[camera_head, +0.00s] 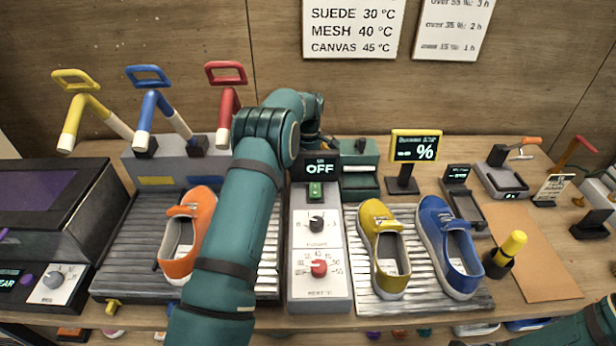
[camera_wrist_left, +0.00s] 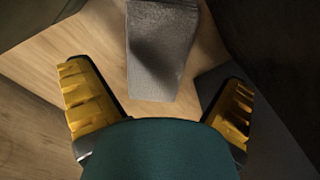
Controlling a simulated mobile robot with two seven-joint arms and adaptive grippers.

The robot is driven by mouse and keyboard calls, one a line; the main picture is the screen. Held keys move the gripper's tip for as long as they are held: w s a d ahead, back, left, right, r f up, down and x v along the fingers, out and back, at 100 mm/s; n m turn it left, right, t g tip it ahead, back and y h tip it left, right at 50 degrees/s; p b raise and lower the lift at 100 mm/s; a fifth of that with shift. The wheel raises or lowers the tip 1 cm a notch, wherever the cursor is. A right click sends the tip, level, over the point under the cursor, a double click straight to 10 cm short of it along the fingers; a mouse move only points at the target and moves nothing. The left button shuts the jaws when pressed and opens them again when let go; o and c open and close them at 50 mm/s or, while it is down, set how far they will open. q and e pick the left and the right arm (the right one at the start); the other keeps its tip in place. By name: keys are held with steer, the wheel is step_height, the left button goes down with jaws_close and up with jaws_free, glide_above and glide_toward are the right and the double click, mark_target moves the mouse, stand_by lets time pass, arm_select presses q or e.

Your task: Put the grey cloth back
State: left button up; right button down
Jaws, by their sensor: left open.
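The grey cloth (camera_wrist_left: 162,50) shows in the left wrist view. It is a textured grey strip on pale wood, at the top middle, between and beyond the fingertips. My left gripper (camera_wrist_left: 156,78) is open, with its yellow-padded fingers wide apart and nothing between them. The fingers look apart from the cloth. In the head view my left arm reaches over the bench to the back, behind the control panel; its gripper is mostly hidden there, and I cannot make out the cloth. Part of my right arm shows at the bottom right, without its gripper.
An orange shoe (camera_head: 186,235) sits on the left ribbed mat. Yellow (camera_head: 390,262) and blue (camera_head: 447,250) shoes sit on the right one. The control panel (camera_head: 319,285) with an OFF display stands between. A green box (camera_head: 359,170) and a percent sign (camera_head: 415,147) stand at the back.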

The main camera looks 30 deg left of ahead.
arm_select(q)
step_height(320, 180, down, 4)
steer(key=shift+w+d+b, duration=0.1)
steer(key=shift+w+b, duration=0.05)
steer(key=shift+b, duration=1)
steer(key=shift+f, duration=0.4)
steer(key=shift+r, duration=0.1)
